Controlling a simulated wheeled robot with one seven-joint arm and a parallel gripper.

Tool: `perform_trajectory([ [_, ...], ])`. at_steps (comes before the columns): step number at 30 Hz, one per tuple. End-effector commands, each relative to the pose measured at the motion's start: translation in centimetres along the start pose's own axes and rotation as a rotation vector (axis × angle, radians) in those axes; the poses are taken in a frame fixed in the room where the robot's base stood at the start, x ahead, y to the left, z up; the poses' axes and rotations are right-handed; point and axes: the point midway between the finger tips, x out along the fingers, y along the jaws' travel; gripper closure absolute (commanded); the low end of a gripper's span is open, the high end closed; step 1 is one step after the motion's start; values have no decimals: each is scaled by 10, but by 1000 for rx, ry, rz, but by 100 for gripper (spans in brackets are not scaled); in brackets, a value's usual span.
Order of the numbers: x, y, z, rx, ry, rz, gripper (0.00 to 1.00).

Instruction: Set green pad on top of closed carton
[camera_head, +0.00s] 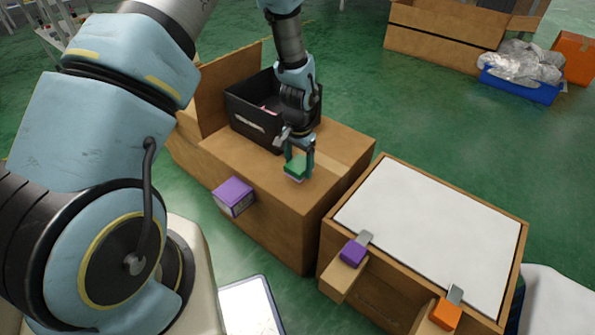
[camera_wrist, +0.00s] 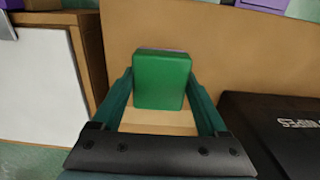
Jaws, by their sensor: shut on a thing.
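The green pad (camera_head: 297,166) is between the fingers of my gripper (camera_head: 299,160), which is shut on it. In the wrist view the green pad (camera_wrist: 162,80) sits between the two teal fingers (camera_wrist: 160,98), with a thin purple edge behind it. The closed brown carton (camera_head: 345,143) stands below, with a lighter tape strip along its top. The pad is over the carton's top, near its front part; I cannot tell whether it touches. The carton top also fills much of the wrist view (camera_wrist: 235,55).
A black bin (camera_head: 250,118) stands on cardboard behind my gripper, close by on the right in the wrist view (camera_wrist: 285,125). A purple box (camera_head: 233,196) is at the carton's front. A white-topped wooden case (camera_head: 435,225) with purple (camera_head: 352,252) and orange (camera_head: 445,314) levers stands right.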

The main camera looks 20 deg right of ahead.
Motion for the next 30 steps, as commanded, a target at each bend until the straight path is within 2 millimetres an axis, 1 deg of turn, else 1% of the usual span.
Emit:
perform_trajectory([
  [4, 12, 0, 0, 0, 0, 0, 84],
  [10, 38, 0, 0, -1, 0, 0, 84],
  [18, 40, -1, 0, -2, 1, 0, 84],
  [22, 44, -1, 0, -2, 1, 0, 84],
  [23, 43, -1, 0, -2, 1, 0, 20],
  [28, 42, -1, 0, -2, 1, 0, 1],
  [30, 42, -1, 0, -2, 1, 0, 0],
])
